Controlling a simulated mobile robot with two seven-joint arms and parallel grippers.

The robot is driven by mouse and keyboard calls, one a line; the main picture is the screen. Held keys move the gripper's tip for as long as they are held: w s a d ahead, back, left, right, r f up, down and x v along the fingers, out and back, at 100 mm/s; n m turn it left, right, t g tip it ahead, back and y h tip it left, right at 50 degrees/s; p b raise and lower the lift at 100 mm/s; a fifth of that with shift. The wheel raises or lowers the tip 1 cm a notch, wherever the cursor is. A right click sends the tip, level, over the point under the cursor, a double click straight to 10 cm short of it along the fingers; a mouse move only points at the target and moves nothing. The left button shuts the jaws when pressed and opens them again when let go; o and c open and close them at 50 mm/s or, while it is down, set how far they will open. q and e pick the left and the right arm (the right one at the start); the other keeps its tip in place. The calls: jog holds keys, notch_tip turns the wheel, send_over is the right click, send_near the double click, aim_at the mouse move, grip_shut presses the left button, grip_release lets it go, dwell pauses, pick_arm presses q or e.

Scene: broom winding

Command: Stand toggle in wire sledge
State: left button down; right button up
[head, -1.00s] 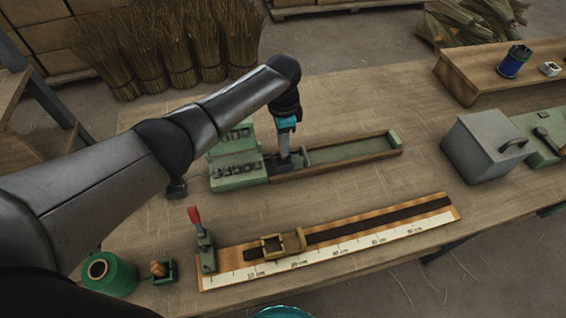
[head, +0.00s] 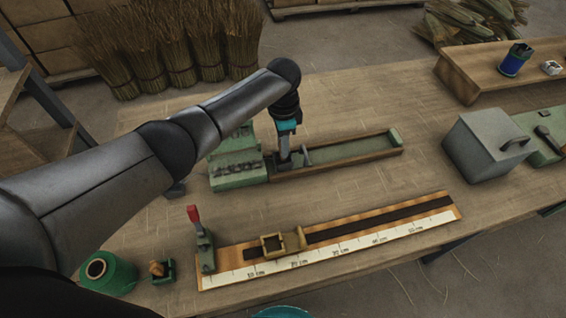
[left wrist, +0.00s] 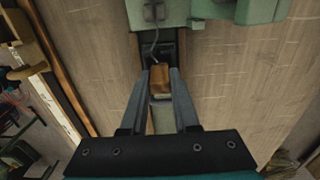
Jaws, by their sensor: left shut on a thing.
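My left gripper (head: 285,163) points down over the near end of the long green-bottomed track (head: 360,150). In the left wrist view its two fingers (left wrist: 161,82) are shut on a small brown wooden piece, which looks like the toggle (left wrist: 160,78). The piece sits between the fingertips, over the track. Just beyond it is a dark slot with a thin curved wire (left wrist: 154,48), which looks like the wire sledge. Whether the piece touches the slot is hard to tell. In the head view the fingers hide the piece. My right gripper does not show.
A green machine block (head: 236,158) adjoins the track's left end. In front lie a ruler board (head: 350,243) with a wooden slider, a red-handled clamp (head: 205,240), a green spool (head: 108,274) and a small green holder (head: 160,272). A grey box (head: 487,145) stands right.

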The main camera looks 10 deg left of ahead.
pick_arm(q)
jog(key=shift+f+b, duration=0.6)
jog(key=shift+f, duration=0.35)
jog(key=c, duration=0.6)
grip_release()
jog(key=shift+r, duration=0.1)
notch_tip(320, 180, up, 15)
jog(key=p, duration=0.3)
jog(key=shift+r, duration=0.1)
